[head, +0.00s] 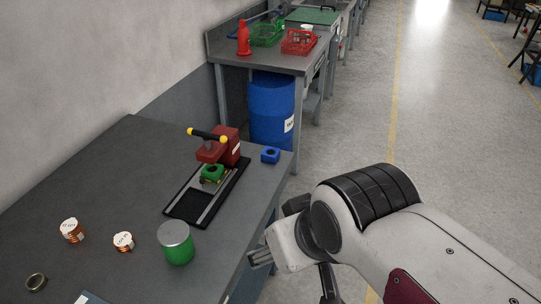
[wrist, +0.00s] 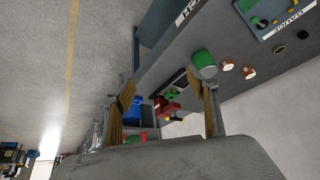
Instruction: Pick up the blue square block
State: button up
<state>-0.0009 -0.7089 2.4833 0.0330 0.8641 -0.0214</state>
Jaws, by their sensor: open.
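The blue square block (head: 270,155) sits on the grey workbench near its far right corner, with a dark hole in its top. In the wrist view I cannot surely tell it from other blue shapes. My gripper (wrist: 162,80) is open and empty, its two fingers spread wide. In the head view, my gripper is off the bench's right edge, well nearer to the camera than the block and not touching it.
A red press with a yellow-tipped handle (head: 228,145) stands left of the block on a black-framed base, with a green block (head: 212,172) on it. A green can (head: 175,243) and copper coils (head: 72,230) are nearer. A blue barrel (head: 271,105) stands behind the bench.

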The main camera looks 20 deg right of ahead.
aim_at(272, 153)
jog(key=w+a+f+m+t+y, duration=0.1)
jog(key=w+a+f, duration=0.1)
jog(key=w, duration=1.3)
jog(key=w+a+f+m+t, duration=0.1)
jog(key=w+a+f+t, duration=0.15)
jog(key=w, duration=1.15)
jog(key=w+d+f+m+h, duration=0.1)
jog(key=w+d+f, duration=0.2)
jog(key=f, duration=0.2)
jog(key=w+d+f+m+h, duration=0.1)
jog(key=w+d+f, duration=0.2)
jog(key=w+f, duration=0.1)
jog(key=w+d+f+g+h, duration=0.1)
jog(key=w+d+f, duration=0.2)
jog(key=f, duration=0.3)
jog(key=shift+w+f+m+h, duration=0.15)
jog(key=shift+w+m+h, duration=0.25)
jog(key=shift+w, duration=0.2)
jog(key=w+d+m+h, duration=0.1)
jog(key=w+d+h, duration=0.1)
jog(key=d, duration=0.1)
jog(key=w+d+f+m+h, duration=0.1)
jog(key=w+d+h, duration=0.1)
jog(key=d, duration=0.2)
jog(key=w+d+m+h, duration=0.1)
jog(key=w+d, duration=0.1)
jog(key=d, duration=0.2)
jog(key=shift+f+m+t+h, duration=0.25)
jog(key=shift+f+m+h, duration=0.15)
jog(key=shift+d, duration=0.4)
